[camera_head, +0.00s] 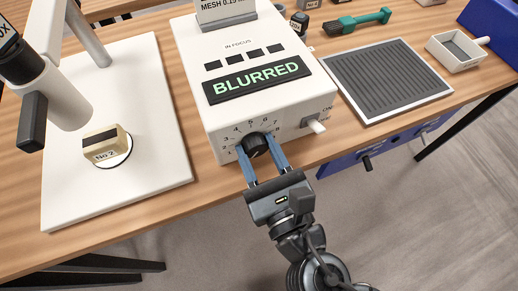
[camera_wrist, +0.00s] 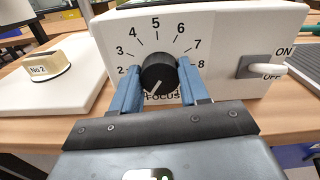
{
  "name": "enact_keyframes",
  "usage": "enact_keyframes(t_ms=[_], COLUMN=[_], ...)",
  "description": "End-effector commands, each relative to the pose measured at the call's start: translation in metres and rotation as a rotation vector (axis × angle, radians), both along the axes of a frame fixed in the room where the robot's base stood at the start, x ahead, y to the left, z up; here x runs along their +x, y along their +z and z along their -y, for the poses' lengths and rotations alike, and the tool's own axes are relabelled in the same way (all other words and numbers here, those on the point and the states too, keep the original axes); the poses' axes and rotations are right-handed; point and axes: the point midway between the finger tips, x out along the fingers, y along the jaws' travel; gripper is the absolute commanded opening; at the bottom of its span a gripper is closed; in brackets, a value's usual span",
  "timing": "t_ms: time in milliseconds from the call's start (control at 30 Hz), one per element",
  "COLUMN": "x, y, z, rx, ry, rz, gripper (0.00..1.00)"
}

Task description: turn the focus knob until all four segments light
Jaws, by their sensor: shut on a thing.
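The black focus knob (camera_head: 256,144) sits on the front face of a white box (camera_head: 205,95) with a numbered dial around it. My gripper (camera_wrist: 160,85) is shut on the knob, one blue finger on each side. In the wrist view the knob (camera_wrist: 158,72) has a white pointer line aimed down and left, toward the low end of the scale. The fingers hide part of the dial. The display (camera_head: 257,79) on the box reads BLURRED in green.
A white ON/OFF lever (camera_wrist: 262,67) juts from the box to the right of the knob. A microscope (camera_head: 60,90) with a block marked No 2 (camera_head: 107,145) on its base stands left. A ribbed grey mat (camera_head: 387,78) lies right, with a small tray (camera_head: 456,50) beyond.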

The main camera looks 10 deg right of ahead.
Motion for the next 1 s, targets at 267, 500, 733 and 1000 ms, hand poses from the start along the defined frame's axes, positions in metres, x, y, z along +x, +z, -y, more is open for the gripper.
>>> enact_keyframes(t_ms=[267,500,733,1000], x=[0.0005,0.0006,0.0007,0.0006], y=[-0.0011,-0.0016,-0.0018,-0.0025], z=[0.0013,0.0016,0.002,0.0022], rx=[0.19,0.409,0.62,0.867], ry=[-0.003,-0.002,-0.002,-0.002], rz=[-0.054,-0.118,-0.177,-0.248], gripper=[0.14,0.14,0.14,0.14])
